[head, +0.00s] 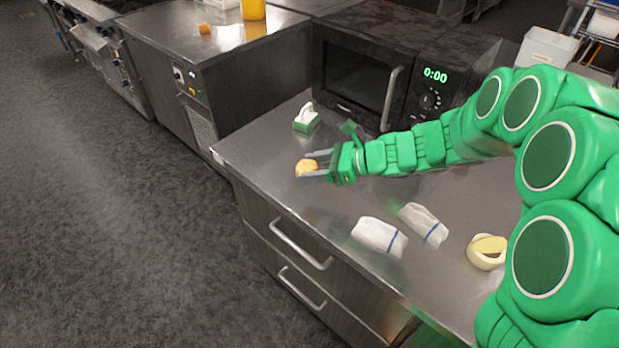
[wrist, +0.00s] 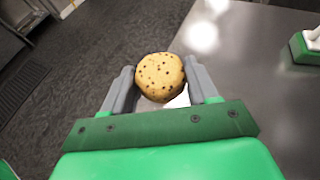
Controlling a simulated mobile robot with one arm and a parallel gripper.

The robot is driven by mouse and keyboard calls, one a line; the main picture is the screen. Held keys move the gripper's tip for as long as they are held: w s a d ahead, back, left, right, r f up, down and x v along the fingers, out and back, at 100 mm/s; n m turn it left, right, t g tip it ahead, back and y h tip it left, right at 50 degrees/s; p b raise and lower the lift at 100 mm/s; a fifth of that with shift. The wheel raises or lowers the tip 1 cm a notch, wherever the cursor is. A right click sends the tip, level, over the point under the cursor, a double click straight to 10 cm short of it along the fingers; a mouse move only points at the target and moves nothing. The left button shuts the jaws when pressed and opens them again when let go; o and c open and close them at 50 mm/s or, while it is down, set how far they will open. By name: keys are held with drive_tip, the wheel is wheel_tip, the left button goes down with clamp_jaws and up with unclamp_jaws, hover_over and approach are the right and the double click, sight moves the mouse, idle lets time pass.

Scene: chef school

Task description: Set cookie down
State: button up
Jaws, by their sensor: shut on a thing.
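The cookie is round, tan and dark-speckled. It shows in the head view (head: 306,167) and in the wrist view (wrist: 160,76). My gripper (head: 310,166) is shut on the cookie, with one grey finger on each side of it in the wrist view (wrist: 163,84). The cookie is over or at the steel counter (head: 265,152), near its left edge. I cannot tell whether it touches the counter top.
A green and white scrubber (head: 306,119) stands behind my gripper. A black microwave (head: 365,75) is at the back. Two white cloths (head: 380,236) and a cream-coloured round item (head: 486,252) lie towards the front. The counter's left edge drops to the floor.

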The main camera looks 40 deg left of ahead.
hover_over(309, 186)
drive_tip(key=shift+w+f, duration=0.1)
drive_tip(key=shift+f, duration=4.15)
drive_tip(key=shift+f, duration=0.15)
drive_tip(key=o, duration=1)
drive_tip(key=shift+o, duration=0.2)
drive_tip(key=shift+w+d+r, duration=0.1)
drive_tip(key=shift+r, duration=0.1)
drive_tip(key=v, duration=1.1)
drive_tip(key=shift+w+d+r, duration=0.1)
drive_tip(key=shift+w+d, duration=0.1)
drive_tip(key=shift+d, duration=0.15)
